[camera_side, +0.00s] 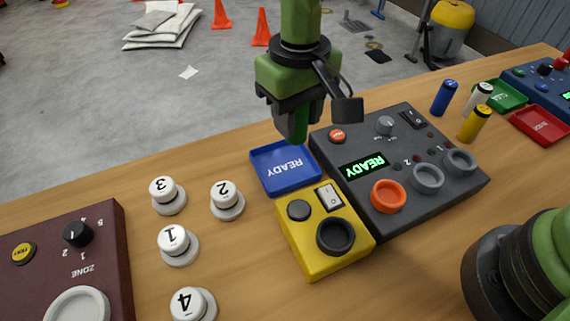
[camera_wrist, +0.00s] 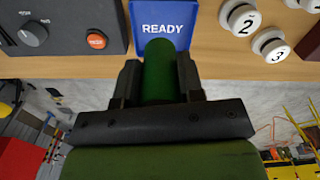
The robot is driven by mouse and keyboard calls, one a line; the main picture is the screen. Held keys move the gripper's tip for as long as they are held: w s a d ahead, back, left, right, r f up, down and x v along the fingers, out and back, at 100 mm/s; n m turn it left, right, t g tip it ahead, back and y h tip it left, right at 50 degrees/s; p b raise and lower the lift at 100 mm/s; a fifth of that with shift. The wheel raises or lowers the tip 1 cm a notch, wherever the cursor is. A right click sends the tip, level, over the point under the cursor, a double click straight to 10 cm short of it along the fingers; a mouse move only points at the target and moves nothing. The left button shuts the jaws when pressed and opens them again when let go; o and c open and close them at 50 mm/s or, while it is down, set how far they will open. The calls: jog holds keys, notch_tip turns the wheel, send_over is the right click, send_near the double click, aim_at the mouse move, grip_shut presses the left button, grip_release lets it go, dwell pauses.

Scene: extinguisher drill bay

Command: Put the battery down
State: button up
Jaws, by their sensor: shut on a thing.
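A green battery (camera_wrist: 159,68) is held between the two black fingers of my gripper (camera_wrist: 160,85). In the side view the green battery (camera_side: 299,124) hangs upright from my gripper (camera_side: 297,112), above the far edge of the blue READY tray. The blue READY tray (camera_side: 268,181) lies on the table and looks empty. In the wrist view the READY tray (camera_wrist: 146,40) is just beyond the battery's far end. The exact gap between battery and tray cannot be told.
A grey charger box (camera_side: 455,197) with a lit READY display stands right of the tray. A yellow box (camera_side: 304,240) stands in front. Numbered white buttons (camera_side: 173,240) are to the left. Blue (camera_side: 443,97), white (camera_side: 481,94) and yellow (camera_side: 474,123) batteries stand at the right.

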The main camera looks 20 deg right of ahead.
jog(key=f, duration=1)
jog(key=shift+a, duration=0.25)
jog(key=shift+f, duration=0.15)
jog(key=o, duration=1.1)
jog(key=shift+c, duration=0.2)
